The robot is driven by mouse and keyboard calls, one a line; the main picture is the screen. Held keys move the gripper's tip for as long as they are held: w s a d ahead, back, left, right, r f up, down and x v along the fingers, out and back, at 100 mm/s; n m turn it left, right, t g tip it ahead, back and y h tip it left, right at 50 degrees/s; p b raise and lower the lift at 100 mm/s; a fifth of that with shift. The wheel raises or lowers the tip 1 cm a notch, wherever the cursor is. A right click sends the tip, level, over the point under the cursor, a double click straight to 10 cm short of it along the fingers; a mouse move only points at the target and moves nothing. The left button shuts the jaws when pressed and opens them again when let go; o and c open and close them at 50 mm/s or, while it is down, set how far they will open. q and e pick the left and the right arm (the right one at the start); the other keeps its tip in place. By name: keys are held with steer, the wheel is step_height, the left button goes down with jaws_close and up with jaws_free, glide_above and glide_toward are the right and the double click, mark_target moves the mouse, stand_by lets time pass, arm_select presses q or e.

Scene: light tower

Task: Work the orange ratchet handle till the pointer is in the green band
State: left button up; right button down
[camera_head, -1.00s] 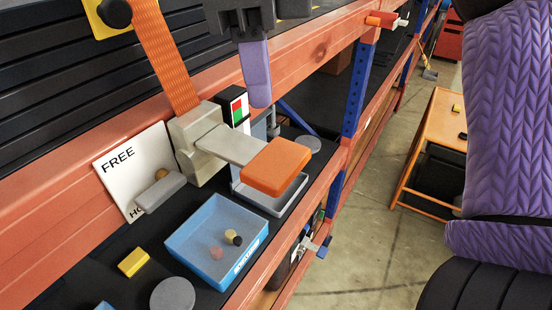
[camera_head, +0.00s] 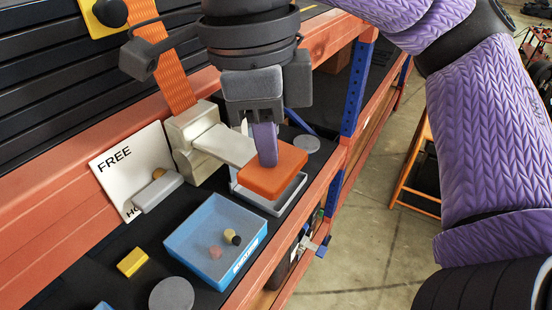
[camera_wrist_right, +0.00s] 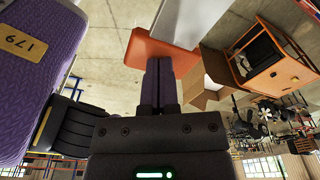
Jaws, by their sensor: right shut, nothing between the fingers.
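The orange handle (camera_head: 284,179) is a thick pad at the end of a pale flat arm from the beige ratchet housing (camera_head: 192,140), which has an orange strap (camera_head: 167,70) running up from it. My right gripper (camera_head: 266,162) is shut and empty, pointing down, its purple fingertips over the far left part of the handle's top. They look at or very near the surface; contact is unclear. In the right wrist view the orange handle (camera_wrist_right: 146,50) lies across the tips of the fingers. The red and green gauge is hidden behind my right gripper. My left gripper is out of view.
A white sign reading FREE (camera_head: 118,163) stands left of the housing. A blue tray (camera_head: 182,244) with small pieces and a yellow block (camera_head: 132,262) lie on the shelf in front. A blue post (camera_head: 356,92) rises to the right.

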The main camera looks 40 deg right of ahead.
mark_target(238, 163)
step_height(238, 163, down, 4)
steer(key=b, duration=0.3)
steer(key=shift+f, duration=0.15)
steer(key=shift+a+r, duration=0.1)
steer(key=shift+r, duration=0.15)
steer(key=shift+w+a+r+p, duration=0.5)
steer(key=shift+a+p, duration=0.15)
steer(key=shift+w+a+f, duration=0.1)
steer(key=shift+w+a, duration=0.25)
steer(key=shift+a, duration=0.05)
step_height(238, 163, up, 10)
steer(key=p, duration=0.2)
steer(key=shift+w+a, duration=0.25)
steer(key=shift+a, duration=0.15)
